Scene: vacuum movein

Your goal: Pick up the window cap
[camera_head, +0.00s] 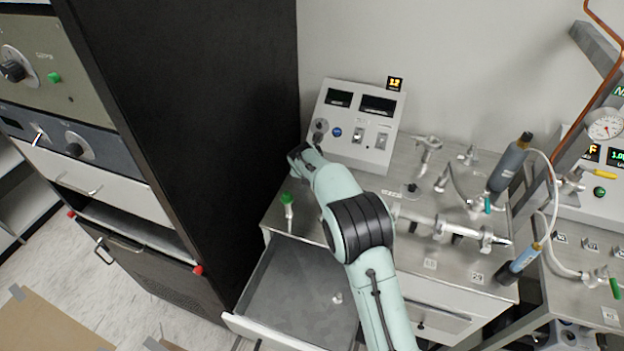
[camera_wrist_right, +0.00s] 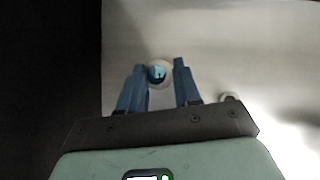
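A small round cap with a pale ring and a blue-tinted centre (camera_wrist_right: 157,72), which looks like the window cap, lies on a bare metal-grey surface in the right wrist view. My right gripper (camera_wrist_right: 158,80) is open, with one blue finger on each side of the cap's near part. I cannot tell whether the fingers touch it. In the head view my right arm reaches over the bench and hides this spot and the gripper's fingertips. My left gripper is not in view.
The bench (camera_head: 455,268) holds metal fittings, a green-handled valve (camera_head: 288,205) and a control box (camera_head: 355,125). An open drawer (camera_head: 290,290) holds a small part (camera_head: 337,298). A black cabinet (camera_head: 200,110) stands left.

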